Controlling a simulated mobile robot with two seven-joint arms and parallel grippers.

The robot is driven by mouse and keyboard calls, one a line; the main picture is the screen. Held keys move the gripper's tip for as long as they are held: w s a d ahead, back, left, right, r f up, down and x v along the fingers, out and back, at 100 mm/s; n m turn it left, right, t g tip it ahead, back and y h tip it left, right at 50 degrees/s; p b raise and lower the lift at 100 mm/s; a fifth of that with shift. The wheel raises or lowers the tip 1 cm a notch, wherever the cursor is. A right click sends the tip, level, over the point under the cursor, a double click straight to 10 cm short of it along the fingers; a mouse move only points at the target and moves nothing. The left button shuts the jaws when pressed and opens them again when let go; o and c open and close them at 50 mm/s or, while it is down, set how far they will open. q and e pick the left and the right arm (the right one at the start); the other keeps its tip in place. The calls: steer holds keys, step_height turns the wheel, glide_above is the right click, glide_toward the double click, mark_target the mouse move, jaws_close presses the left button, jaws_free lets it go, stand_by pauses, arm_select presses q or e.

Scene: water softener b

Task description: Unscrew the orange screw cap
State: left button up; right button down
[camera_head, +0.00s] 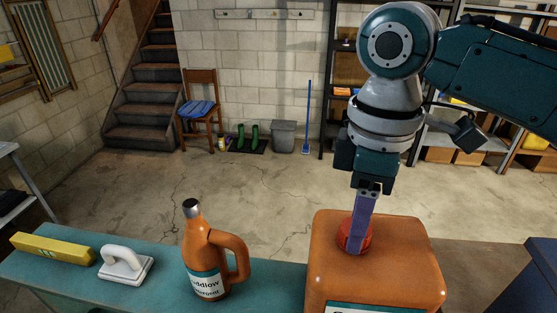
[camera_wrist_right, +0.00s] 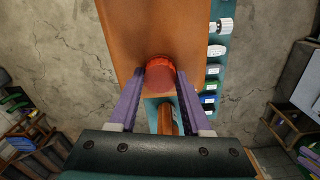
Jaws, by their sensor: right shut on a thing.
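The orange-red screw cap (camera_head: 368,238) sits on top of the big orange container (camera_head: 400,265) at the right of the teal bench. My right gripper (camera_head: 358,243) reaches down from above and is shut on the cap. In the right wrist view the cap (camera_wrist_right: 160,75) lies between the tips of the two purple fingers (camera_wrist_right: 160,85), one on each side. Part of the cap is hidden behind a finger in the head view. My left gripper is not in view.
An orange jug (camera_head: 198,250) with a grey cap stands left of the container on the teal bench (camera_head: 160,295). A white-handled tool (camera_head: 125,264) and a yellow bar (camera_head: 52,248) lie farther left. A dark blue object (camera_head: 530,285) is at the right edge.

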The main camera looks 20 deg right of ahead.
steer(key=n, duration=0.7)
steer(key=shift+d+n, duration=0.1)
steer(key=shift+n, duration=0.2)
steer(key=n, duration=0.3)
steer(key=shift+n, duration=0.4)
steer(key=n, duration=0.3)
step_height(320, 180, up, 4)
steer(key=p, duration=0.4)
steer(key=shift+r+p, duration=0.25)
steer(key=shift+p, duration=0.15)
steer(key=shift+r+p, duration=0.45)
steer(key=shift+p, duration=0.05)
step_height(320, 180, up, 5)
steer(key=p, duration=0.5)
